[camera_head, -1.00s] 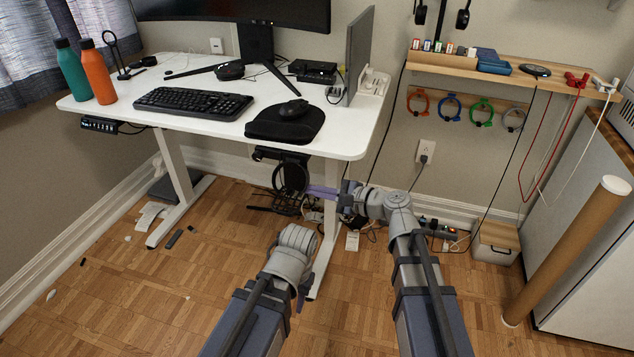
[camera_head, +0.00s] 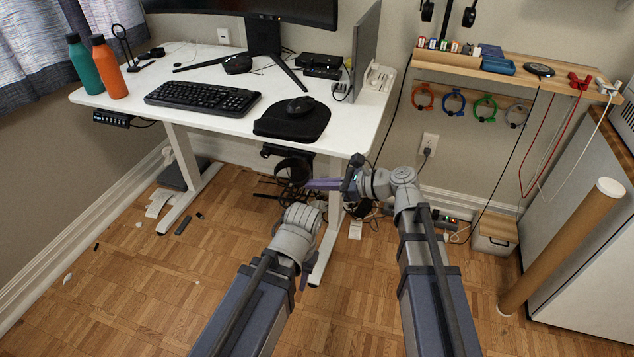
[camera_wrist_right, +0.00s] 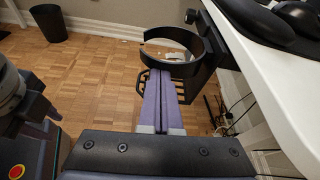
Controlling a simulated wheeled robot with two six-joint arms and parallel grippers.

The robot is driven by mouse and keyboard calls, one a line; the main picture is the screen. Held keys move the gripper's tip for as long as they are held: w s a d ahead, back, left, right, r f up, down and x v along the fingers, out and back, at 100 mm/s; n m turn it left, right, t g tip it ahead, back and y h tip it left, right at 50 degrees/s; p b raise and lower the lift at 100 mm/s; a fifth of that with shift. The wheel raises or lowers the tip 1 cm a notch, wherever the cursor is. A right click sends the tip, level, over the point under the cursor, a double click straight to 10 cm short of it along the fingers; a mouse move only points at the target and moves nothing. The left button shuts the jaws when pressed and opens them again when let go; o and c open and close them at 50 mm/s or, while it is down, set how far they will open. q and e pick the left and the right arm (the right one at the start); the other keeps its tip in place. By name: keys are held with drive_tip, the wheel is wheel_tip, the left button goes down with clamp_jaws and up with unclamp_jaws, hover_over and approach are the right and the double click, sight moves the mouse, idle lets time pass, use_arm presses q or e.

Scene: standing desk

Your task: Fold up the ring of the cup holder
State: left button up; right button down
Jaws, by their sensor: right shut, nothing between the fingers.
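The cup holder's black ring (camera_head: 293,168) juts out below the desk's front edge. In the right wrist view the ring (camera_wrist_right: 205,52) is a broad open band, lying roughly level, joined to a dark bracket on its right. My right gripper (camera_head: 310,184) is shut and empty, with its purple fingers pointing left at the ring. In the right wrist view the fingertips (camera_wrist_right: 160,74) are at the ring's near lower edge, seemingly just under it; I cannot tell whether they touch. My left gripper (camera_head: 308,267) hangs low, mostly hidden behind its own wrist.
The white desktop (camera_head: 215,125) overhangs close to my right gripper. A desk leg (camera_head: 328,235) stands just behind the arms, with cables around it. A black bin (camera_wrist_right: 48,22) stands on the floor in the right wrist view.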

drive_tip(key=shift+r, duration=0.2)
drive_tip(key=shift+w, duration=0.1)
idle(0.6)
wheel_tip(320, 180, down, 4)
drive_tip(key=w+b, duration=0.1)
drive_tip(key=b, duration=0.3)
drive_tip(key=p+v, duration=0.4)
drive_tip(key=v, duration=0.6)
drive_tip(key=shift+w+d+r, duration=0.25)
